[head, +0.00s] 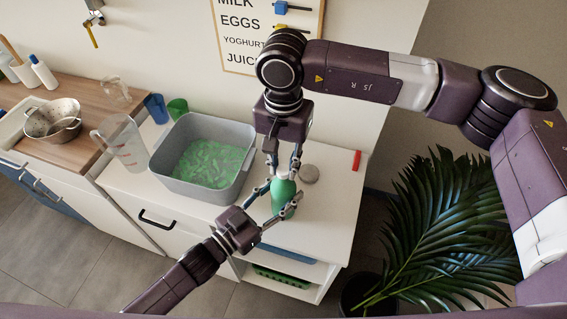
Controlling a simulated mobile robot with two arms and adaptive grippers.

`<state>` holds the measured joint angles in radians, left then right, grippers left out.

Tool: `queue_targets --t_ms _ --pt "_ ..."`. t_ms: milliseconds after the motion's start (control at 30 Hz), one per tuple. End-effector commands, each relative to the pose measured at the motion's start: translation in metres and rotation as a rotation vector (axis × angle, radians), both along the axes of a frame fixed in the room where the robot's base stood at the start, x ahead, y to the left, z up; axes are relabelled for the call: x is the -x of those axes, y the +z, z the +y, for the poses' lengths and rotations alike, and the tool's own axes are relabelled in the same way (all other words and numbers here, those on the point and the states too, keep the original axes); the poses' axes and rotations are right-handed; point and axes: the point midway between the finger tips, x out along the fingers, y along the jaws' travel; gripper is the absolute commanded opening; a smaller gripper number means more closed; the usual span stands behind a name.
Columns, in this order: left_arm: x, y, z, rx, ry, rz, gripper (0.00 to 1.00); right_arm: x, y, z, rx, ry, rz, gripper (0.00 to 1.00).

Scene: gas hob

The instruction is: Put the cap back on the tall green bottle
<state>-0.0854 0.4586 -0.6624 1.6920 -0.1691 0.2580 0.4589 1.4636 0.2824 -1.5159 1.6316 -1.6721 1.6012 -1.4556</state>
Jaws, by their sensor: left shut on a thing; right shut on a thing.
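The tall green bottle (283,194) stands on the white counter to the right of the grey basin. My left gripper (276,204) comes in from the lower left and is shut on the bottle's body, with a finger on either side. My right gripper (283,172) points down from above and is shut just over the bottle's top. The cap is between its fingertips, too small and covered to make out clearly. I cannot tell whether the cap touches the bottle's neck.
The grey basin (190,190) with green contents stands left of the bottle. A round grey thing (309,173) and a red object (357,160) lie to the right. A clear jug (126,146) and a blue cup (156,108) stand left. A plant (440,230) is beside the counter.

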Motion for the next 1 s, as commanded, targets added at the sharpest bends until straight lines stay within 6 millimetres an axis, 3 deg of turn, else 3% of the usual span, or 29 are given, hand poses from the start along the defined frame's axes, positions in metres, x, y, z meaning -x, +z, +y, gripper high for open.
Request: queue_targets --t_ms 167,1000 --pt "-0.0004 -0.0005 0.0006 -0.001 0.001 0.001 0.0 0.0001 -0.0002 -0.0004 0.001 -0.241 0.0 0.0" --pt "-0.0005 -0.0006 0.0008 -0.001 0.002 0.001 0.0 0.0005 -0.0014 0.0001 -0.001 -1.895 0.002 0.0"
